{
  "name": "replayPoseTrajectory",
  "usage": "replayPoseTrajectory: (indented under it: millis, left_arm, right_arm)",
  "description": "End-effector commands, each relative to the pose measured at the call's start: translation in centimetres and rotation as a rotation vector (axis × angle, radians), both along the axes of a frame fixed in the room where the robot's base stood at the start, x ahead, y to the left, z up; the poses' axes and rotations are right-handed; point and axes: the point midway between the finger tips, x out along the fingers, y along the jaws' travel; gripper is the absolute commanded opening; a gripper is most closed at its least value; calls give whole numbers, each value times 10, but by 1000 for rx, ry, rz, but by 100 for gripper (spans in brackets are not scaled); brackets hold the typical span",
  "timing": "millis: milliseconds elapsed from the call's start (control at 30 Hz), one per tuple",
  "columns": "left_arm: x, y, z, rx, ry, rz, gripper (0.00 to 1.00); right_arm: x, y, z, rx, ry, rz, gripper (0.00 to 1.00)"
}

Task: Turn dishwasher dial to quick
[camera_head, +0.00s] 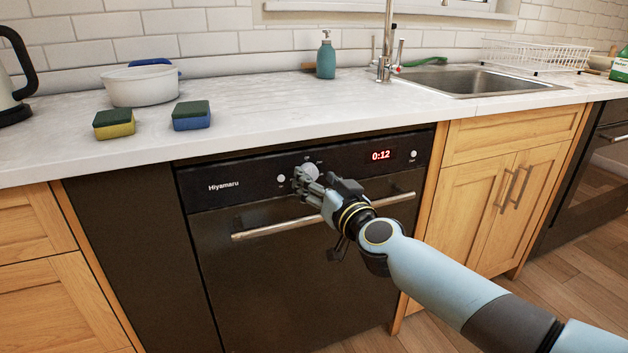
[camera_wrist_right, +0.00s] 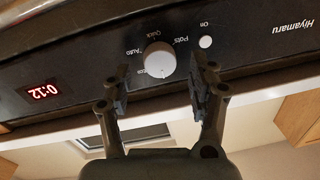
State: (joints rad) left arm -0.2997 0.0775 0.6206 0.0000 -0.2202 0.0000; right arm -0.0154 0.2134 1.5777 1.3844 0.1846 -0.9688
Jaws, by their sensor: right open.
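The white round dial (camera_head: 309,171) is on the black control panel of the dishwasher (camera_head: 270,290). In the right wrist view, which is upside down, the dial (camera_wrist_right: 160,60) has the labels Pots, Quick and Auto around it and one more that is partly hidden. I cannot tell surely where its pointer is set. My right gripper (camera_head: 306,182) is at the dial. In the wrist view its open fingers (camera_wrist_right: 164,82) are on either side of the dial, with gaps to it. My left gripper is not in view.
The display (camera_head: 381,155) reads 0:12. A small On button (camera_wrist_right: 205,42) is close to one finger. The dishwasher handle (camera_head: 260,231) runs below my right gripper. The countertop (camera_head: 260,125) overhangs the panel and carries sponges and a white pot (camera_head: 140,90).

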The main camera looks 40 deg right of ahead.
Motion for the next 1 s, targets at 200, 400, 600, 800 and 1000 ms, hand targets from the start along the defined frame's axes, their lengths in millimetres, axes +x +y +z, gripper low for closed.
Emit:
replayPoseTrajectory:
  millis: [200,400,600,800,1000]
  left_arm:
    - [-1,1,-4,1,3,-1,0]
    - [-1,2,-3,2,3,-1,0]
    - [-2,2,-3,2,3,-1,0]
    - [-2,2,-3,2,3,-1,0]
    - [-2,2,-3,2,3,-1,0]
  right_arm:
    - [17,-3,-1,0,1,-1,60]
    - [18,-3,0,0,1,0,60]
    - [18,-3,0,0,1,0,41]
    - [18,-3,0,0,1,0,15]
    - [18,-3,-1,2,1,0,4]
